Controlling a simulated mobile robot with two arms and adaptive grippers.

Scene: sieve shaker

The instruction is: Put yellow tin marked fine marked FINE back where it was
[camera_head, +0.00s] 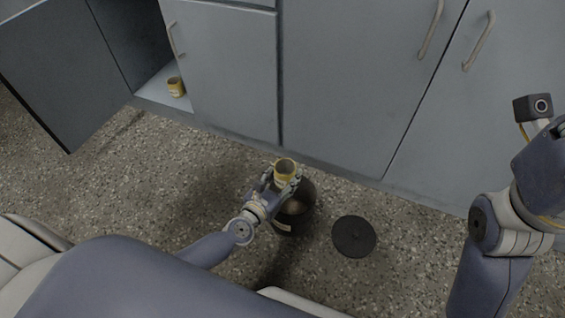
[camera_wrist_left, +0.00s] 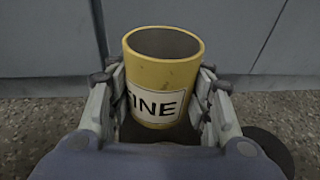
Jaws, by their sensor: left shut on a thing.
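The yellow tin marked FINE (camera_head: 285,167) is upright in my left gripper (camera_head: 281,182), above a dark round bin. In the left wrist view the tin (camera_wrist_left: 163,72) has an open top and a white label, partly covered by a finger, reading "INE". The left gripper's fingers (camera_wrist_left: 162,105) are shut on its two sides. A second yellow tin (camera_head: 176,87) stands on the floor of the open cupboard (camera_head: 150,95) at the upper left. My right arm shows at the right edge of the head view; its gripper is out of the picture.
The dark bin (camera_head: 302,213) stands open on the speckled floor, brownish inside, partly hidden by my gripper. A dark round lid (camera_head: 354,237) lies to its right. The cupboard's open door (camera_head: 55,75) juts out at the left. Shut cupboards (camera_head: 350,80) line the back.

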